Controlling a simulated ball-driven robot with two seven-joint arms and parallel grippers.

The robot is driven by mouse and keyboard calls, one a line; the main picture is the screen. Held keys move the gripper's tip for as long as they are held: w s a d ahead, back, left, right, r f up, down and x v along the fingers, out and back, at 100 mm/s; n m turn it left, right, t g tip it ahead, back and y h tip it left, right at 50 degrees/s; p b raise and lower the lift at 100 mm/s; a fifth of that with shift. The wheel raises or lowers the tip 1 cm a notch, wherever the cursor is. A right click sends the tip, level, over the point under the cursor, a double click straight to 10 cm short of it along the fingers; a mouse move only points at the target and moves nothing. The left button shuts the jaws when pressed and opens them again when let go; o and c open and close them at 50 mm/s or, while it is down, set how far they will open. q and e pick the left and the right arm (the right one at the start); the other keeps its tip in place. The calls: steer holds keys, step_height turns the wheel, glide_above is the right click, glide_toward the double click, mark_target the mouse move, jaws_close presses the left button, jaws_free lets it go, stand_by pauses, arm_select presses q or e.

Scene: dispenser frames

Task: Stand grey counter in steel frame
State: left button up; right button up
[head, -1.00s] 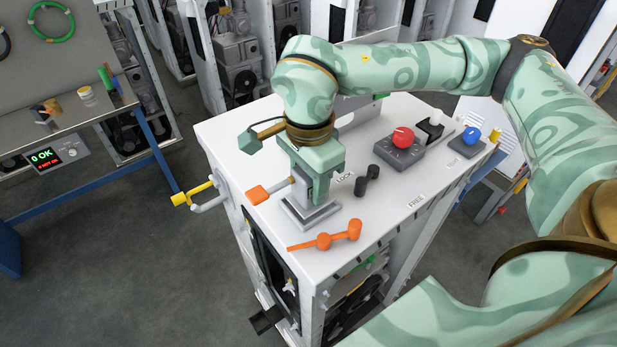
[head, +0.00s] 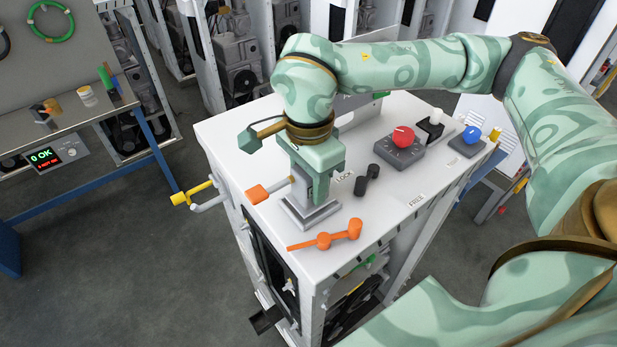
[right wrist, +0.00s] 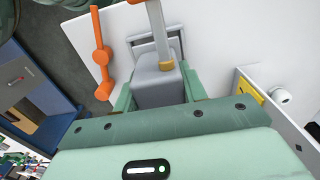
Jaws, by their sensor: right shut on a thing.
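The grey counter (right wrist: 158,85) is a block with a rod and an orange-yellow band on its upper side. In the right wrist view it sits between the fingers of my right gripper (right wrist: 157,98), which is shut on it. In the head view my right gripper (head: 314,180) points down at the steel frame (head: 325,214), a low square grey rim on the white cabinet top. The counter's lower end is at the frame's opening. The fingers partly hide it, and I cannot tell whether it rests on the bottom. My left gripper is not in view.
On the white cabinet top (head: 232,130) are an orange lever (head: 324,241) close in front of the frame, a black handle (head: 367,180) right of it, and a red knob (head: 403,137) and blue knob (head: 471,134) farther right. An orange block (head: 257,194) is just left.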

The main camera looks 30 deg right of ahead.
steer(key=shift+f+b, duration=0.8)
steer(key=shift+f, duration=0.15)
steer(key=o, duration=1.3)
step_height(320, 180, up, 16)
steer(key=shift+r, duration=0.15)
